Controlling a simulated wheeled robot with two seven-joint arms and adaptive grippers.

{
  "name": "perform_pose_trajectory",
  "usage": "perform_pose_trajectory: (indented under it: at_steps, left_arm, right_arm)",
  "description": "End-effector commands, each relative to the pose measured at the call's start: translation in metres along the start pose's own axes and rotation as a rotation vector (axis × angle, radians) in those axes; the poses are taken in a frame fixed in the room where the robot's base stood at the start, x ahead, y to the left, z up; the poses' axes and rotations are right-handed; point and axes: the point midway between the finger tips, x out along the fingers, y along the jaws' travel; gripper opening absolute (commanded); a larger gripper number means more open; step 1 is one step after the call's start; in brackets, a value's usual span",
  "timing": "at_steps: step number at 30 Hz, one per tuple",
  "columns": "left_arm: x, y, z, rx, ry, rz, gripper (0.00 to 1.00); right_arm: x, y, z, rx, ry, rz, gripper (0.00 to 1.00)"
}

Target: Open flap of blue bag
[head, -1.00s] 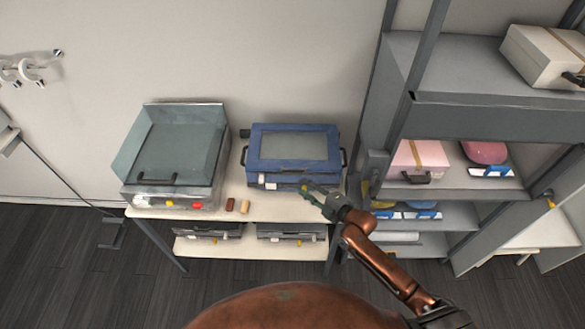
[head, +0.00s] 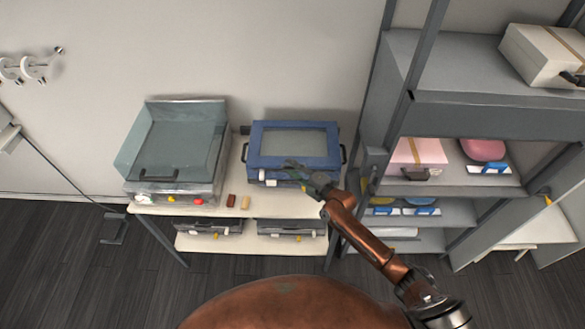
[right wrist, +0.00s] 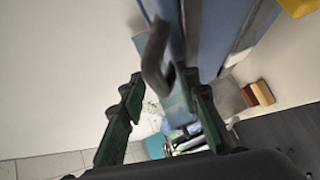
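The blue bag (head: 258,135) is box-shaped with a pale panel on top. It sits on the right part of the table, its flap lying closed, with dark handles at its sides. My right gripper (head: 296,171) is over the bag's front edge in the head view. In the right wrist view the bag's blue side (right wrist: 218,38) fills the upper middle. A dark curved handle (right wrist: 154,62) shows ahead of the open green fingers (right wrist: 160,112), roughly in line with the gap between them. I cannot tell if they touch. My left gripper is not in view.
A grey-teal case (head: 180,147) stands left of the bag on the table (head: 240,207). Small red (head: 230,200) and tan (head: 245,202) blocks lie between them. A grey shelf unit (head: 455,120) with a pink box (head: 420,153) rises close on the right.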

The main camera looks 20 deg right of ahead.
Motion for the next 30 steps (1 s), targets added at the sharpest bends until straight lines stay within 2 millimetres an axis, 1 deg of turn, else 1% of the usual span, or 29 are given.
perform_pose_trajectory:
  at_steps: [2,15,30]
  left_arm:
    - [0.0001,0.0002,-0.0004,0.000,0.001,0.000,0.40]
    - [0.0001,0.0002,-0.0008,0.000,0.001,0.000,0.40]
    - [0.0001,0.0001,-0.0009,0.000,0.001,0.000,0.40]
  right_arm:
    - [-0.0002,-0.0003,-0.0001,0.000,0.000,0.000,0.30]
    - [-0.0007,0.0000,0.0002,0.000,0.000,0.000,0.00]
    - [-0.0005,0.0012,0.0001,0.001,0.000,0.002,0.00]
